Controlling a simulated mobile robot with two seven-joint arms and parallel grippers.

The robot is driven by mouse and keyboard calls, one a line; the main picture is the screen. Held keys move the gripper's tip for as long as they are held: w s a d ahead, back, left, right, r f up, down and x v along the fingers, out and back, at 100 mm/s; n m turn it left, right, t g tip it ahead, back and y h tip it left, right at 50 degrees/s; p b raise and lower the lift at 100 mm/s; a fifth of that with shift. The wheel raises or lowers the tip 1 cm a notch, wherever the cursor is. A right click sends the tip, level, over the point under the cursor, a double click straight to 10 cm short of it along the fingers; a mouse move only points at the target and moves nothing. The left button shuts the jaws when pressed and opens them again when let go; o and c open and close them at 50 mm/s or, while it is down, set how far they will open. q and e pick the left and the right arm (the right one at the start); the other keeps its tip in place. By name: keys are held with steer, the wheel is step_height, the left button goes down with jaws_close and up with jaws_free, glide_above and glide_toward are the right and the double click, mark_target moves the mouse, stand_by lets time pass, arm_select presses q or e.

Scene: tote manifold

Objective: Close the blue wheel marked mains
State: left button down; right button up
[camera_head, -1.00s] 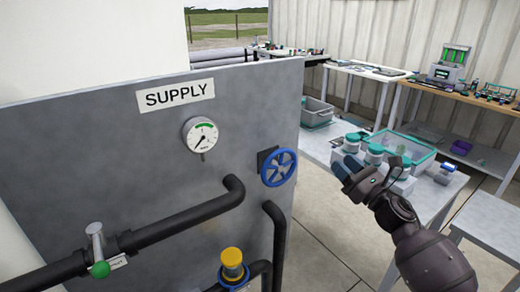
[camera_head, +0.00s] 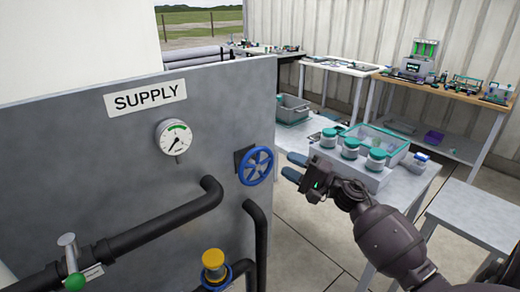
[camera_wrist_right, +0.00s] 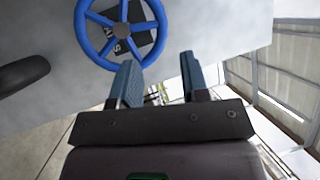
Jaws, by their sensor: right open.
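The blue wheel (camera_head: 256,166) is mounted on the right part of the grey panel (camera_head: 110,165), below and right of the SUPPLY sign. In the right wrist view the wheel (camera_wrist_right: 121,30) shows ahead of the fingers, with a dark plate behind it whose lettering is partly hidden by the spokes. My right gripper (camera_head: 293,168) is open and empty, just right of the wheel and apart from it. In the right wrist view its two fingers (camera_wrist_right: 160,80) are spread, the left one close below the wheel's rim. My left gripper is not in view.
A round gauge (camera_head: 175,137), black pipes (camera_head: 165,219), a green-knobbed lever (camera_head: 72,262) and a yellow-capped valve (camera_head: 214,262) are on the panel.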

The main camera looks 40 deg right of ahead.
mark_target(263, 150)
steer(key=p+x, duration=0.2)
steer(key=x, duration=0.6)
steer(key=shift+a+r, duration=0.1)
steer(key=shift+r, duration=0.05)
steer(key=shift+w+a, duration=0.35)
steer(key=shift+w, duration=0.35)
steer(key=shift+w+r, duration=0.1)
steer(key=shift+r, duration=0.05)
steer(key=c, duration=0.8)
